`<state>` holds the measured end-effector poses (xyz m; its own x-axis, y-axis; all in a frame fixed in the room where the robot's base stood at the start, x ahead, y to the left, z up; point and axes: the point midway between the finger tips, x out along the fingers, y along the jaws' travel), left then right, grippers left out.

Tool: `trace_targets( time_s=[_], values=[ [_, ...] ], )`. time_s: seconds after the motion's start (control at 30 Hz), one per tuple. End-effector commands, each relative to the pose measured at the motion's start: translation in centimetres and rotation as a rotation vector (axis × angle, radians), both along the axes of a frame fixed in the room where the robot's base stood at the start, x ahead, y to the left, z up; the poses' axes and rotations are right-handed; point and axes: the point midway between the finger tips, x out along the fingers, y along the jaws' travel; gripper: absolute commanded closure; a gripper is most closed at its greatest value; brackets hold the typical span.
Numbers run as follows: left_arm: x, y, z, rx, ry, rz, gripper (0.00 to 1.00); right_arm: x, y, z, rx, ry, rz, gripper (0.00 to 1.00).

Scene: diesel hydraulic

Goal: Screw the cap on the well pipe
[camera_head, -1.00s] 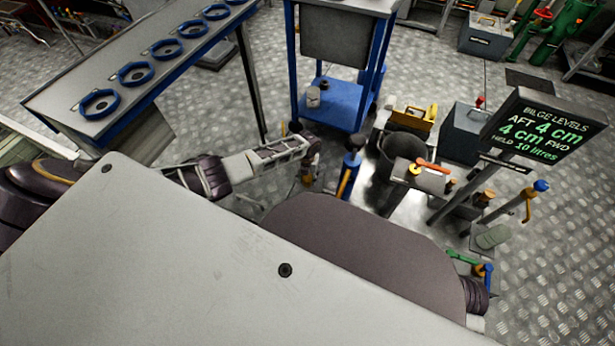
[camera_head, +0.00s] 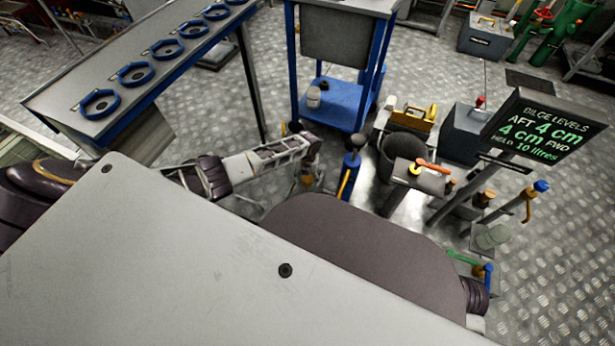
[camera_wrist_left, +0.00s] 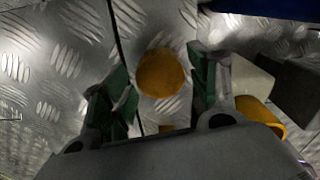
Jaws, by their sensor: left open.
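My left gripper (camera_head: 306,180) points down at the floor area left of a blue post with a yellow handle (camera_head: 350,172). In the left wrist view its green-padded fingers (camera_wrist_left: 163,85) are open. A round orange-yellow cap-like disc (camera_wrist_left: 160,73) shows between them, with gaps at both sides. A bit of the same colour (camera_head: 308,182) shows between the fingers in the head view. I cannot tell whether the disc sits on the well pipe, as what lies under it is hidden. My right gripper is not in view.
A blue cart (camera_head: 335,105) stands behind the gripper. A dark bucket (camera_head: 402,152), a valve bench (camera_head: 418,178) and the bilge level sign (camera_head: 545,130) stand to the right. A yellow curved part (camera_wrist_left: 262,115) lies close to the right finger.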

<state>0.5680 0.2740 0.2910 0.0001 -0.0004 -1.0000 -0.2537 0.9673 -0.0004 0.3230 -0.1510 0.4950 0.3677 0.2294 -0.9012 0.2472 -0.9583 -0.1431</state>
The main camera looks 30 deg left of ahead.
Motion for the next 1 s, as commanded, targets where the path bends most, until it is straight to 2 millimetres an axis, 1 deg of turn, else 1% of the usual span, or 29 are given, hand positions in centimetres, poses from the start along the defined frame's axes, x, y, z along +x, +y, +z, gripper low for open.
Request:
trace_targets(
  time_s=[1.0],
  values=[
    [-0.03,-0.03,-0.01,0.0,0.0,0.611,0.4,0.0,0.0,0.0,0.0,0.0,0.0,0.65]
  ],
)
